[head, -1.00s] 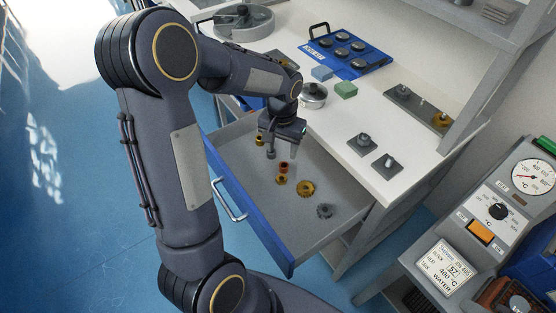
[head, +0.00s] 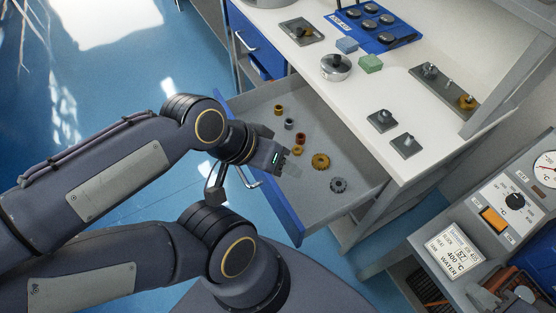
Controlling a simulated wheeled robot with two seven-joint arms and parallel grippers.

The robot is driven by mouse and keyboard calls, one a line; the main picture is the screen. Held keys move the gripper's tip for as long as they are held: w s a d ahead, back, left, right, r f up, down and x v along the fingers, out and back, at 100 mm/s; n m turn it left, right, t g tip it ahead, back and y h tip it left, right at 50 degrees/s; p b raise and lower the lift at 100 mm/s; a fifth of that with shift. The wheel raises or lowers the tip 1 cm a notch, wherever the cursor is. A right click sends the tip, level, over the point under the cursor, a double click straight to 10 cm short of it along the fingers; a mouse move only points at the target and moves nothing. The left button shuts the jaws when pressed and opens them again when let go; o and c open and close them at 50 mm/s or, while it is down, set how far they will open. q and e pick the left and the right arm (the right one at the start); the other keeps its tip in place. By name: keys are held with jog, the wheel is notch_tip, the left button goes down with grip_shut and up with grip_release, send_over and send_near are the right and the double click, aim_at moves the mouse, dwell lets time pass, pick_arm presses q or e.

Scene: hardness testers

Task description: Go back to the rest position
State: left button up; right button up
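I see nothing clearly held.
The drawer holds a gold gear (head: 320,161), a grey gear (head: 338,185) and several small rings. Its metal handle (head: 246,178) lies close to my wrist. The white bench (head: 395,95) carries a round silver pot (head: 335,68) and a blue rack (head: 372,25). Blue floor is clear at left.

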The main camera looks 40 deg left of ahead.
pick_arm(q)
notch_tip(320, 180, up, 8)
jog(key=p, duration=0.8)
jog(key=shift+r, duration=0.25)
jog(key=shift+f, duration=0.25)
jog(key=shift+c, duration=0.3)
